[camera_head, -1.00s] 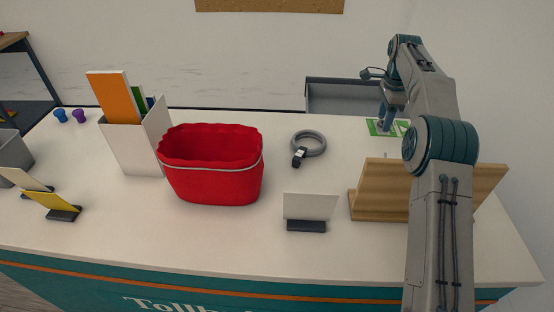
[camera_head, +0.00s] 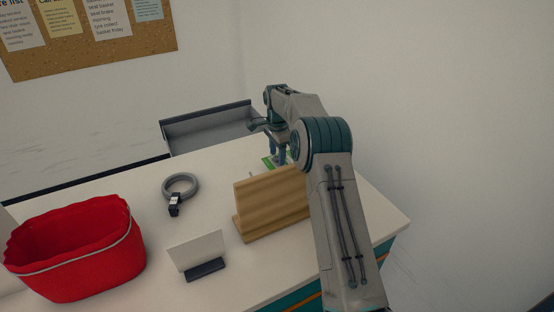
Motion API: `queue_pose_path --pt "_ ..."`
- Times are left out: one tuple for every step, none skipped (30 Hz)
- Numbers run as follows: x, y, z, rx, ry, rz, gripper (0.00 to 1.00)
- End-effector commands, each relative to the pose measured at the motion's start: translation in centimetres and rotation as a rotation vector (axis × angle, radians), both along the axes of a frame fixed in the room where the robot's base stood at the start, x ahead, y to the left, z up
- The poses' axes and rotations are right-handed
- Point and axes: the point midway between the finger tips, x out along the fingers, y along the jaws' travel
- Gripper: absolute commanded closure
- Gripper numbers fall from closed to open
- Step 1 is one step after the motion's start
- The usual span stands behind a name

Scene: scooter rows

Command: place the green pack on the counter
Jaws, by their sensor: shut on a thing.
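The green pack (camera_head: 267,162) is at the far right end of the white counter (camera_head: 210,218), mostly hidden behind my gripper and the wooden stand. Only a strip of green shows. My gripper (camera_head: 281,162) points down and is shut on the pack. I cannot tell whether the pack touches the counter or is slightly above it.
A wooden stand (camera_head: 266,205) is in front of my gripper. A grey ring lock (camera_head: 180,186), a white card in a dark holder (camera_head: 204,270) and a red basket (camera_head: 80,250) are to the left. A grey tray (camera_head: 210,128) is behind the counter.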

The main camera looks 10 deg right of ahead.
Motion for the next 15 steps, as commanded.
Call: queue_pose_path --pt "-0.1 0.0 -0.7 0.0 0.005 0.0 0.75" --pt "-0.1 0.0 -1.2 -0.001 0.005 0.001 0.75" --pt "-0.1 0.0 -1.8 -0.001 0.005 0.001 0.75" --pt "-0.1 0.0 -2.2 0.0 0.004 0.001 0.75" --pt "-0.1 0.0 -2.6 0.0 0.004 0.001 0.75" --pt "-0.1 0.1 -2.9 0.0 0.002 0.001 0.75" --pt "0.0 0.1 -3.1 0.0 0.001 0.001 0.75" --pt "0.0 0.1 -3.2 0.0 0.0 0.001 0.75" --pt "0.0 0.1 -3.3 0.0 0.0 0.001 0.75" --pt "0.0 0.1 -3.3 0.0 0.0 0.001 0.75" --pt "0.0 0.1 -3.3 0.0 0.0 0.001 0.75" --pt "0.0 0.1 -3.3 0.0 0.0 0.001 0.75" --pt "0.0 0.1 -3.3 0.0 0.0 0.001 0.75" --pt "0.0 0.1 -3.3 0.0 0.0 0.0 0.75" --pt "0.0 0.1 -3.3 0.0 0.0 0.0 0.75"
